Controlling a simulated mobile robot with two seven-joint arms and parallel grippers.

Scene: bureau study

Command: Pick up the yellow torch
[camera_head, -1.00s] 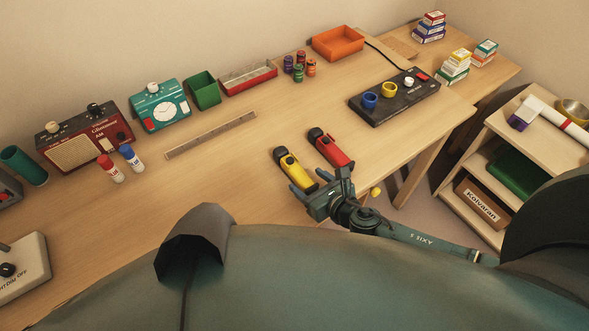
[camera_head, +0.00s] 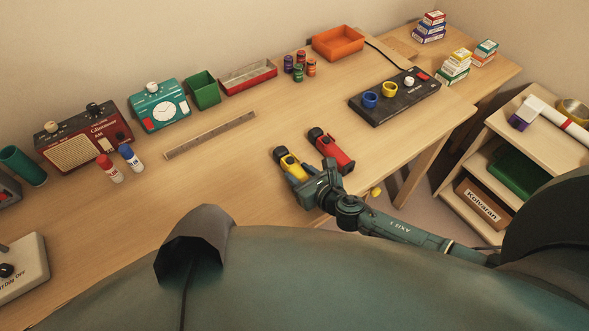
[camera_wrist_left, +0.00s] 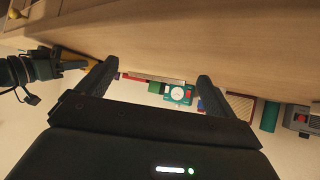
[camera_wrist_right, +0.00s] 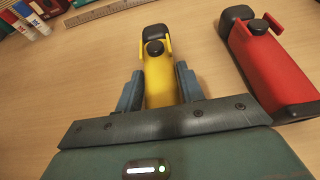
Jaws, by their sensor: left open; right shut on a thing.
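The yellow torch (camera_head: 288,163) lies on the desk near its front edge, its dark head pointing to the back. My right gripper (camera_head: 297,176) is shut on the torch's body, one finger on each side. In the right wrist view the torch (camera_wrist_right: 158,68) shows between the two fingers of the right gripper (camera_wrist_right: 160,88), and its lower end is hidden by the gripper. My left gripper (camera_wrist_left: 156,80) shows in the left wrist view with its fingers apart and nothing between them. It is not seen in the head view.
A red torch (camera_head: 333,151) lies close to the right of the yellow one. A dark panel with rings (camera_head: 394,97) is at the back right.

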